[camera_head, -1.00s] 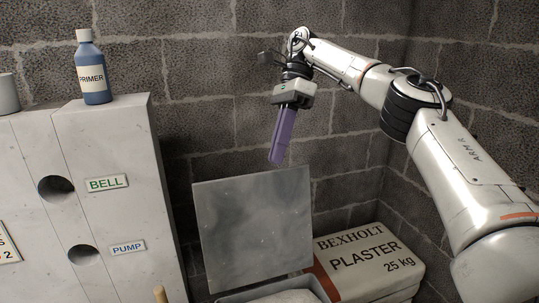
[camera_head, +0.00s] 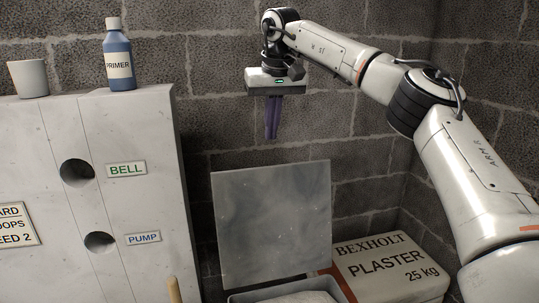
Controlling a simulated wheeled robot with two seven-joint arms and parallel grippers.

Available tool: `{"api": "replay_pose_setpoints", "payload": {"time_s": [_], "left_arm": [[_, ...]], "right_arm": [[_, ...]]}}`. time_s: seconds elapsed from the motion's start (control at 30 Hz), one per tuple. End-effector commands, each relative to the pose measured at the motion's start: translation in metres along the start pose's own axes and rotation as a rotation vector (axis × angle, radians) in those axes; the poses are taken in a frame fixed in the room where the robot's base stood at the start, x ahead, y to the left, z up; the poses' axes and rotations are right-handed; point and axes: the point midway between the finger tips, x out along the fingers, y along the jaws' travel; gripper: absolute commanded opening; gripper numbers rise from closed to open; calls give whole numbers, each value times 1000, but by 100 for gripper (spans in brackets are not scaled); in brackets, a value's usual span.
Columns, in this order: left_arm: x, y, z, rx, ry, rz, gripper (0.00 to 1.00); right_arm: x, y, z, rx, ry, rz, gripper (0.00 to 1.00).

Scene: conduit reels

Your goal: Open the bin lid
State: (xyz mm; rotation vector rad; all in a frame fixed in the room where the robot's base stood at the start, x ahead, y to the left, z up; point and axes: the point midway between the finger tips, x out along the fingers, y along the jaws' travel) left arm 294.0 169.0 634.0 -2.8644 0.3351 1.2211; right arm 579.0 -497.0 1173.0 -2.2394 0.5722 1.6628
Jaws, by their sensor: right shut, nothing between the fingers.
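The bin (camera_head: 236,297) shows only its upper rim at the bottom of the head view, with something pale inside. Its grey square lid (camera_head: 272,222) stands raised, nearly upright, at the back of the bin. My right gripper (camera_head: 271,136) hangs above the lid's top edge, with its purple fingers pointing down. The fingers are shut and empty, and appear apart from the lid. My left gripper is not in view.
A plaster sack (camera_head: 385,268) lies right of the bin. A tall grey cabinet (camera_head: 140,195) with round holes stands left, carrying a primer bottle (camera_head: 118,60) and a white cup (camera_head: 28,78). A wooden handle (camera_head: 174,289) pokes up near the bin. A block wall is behind.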

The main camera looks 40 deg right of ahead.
Motion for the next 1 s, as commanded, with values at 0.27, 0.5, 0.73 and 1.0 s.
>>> {"api": "replay_pose_setpoints", "payload": {"time_s": [0.27, 0.5, 0.73, 1.0], "left_arm": [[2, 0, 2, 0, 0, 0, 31], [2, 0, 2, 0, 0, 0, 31], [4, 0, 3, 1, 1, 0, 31], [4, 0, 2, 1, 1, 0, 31]], "right_arm": [[51, 1, 2, 2, -7, 3, 0], [99, 1, 3, 3, -6, 0, 0], [86, 1, 26, 3, -4, -1, 0], [82, 0, 39, 5, -5, 0, 0]]}}
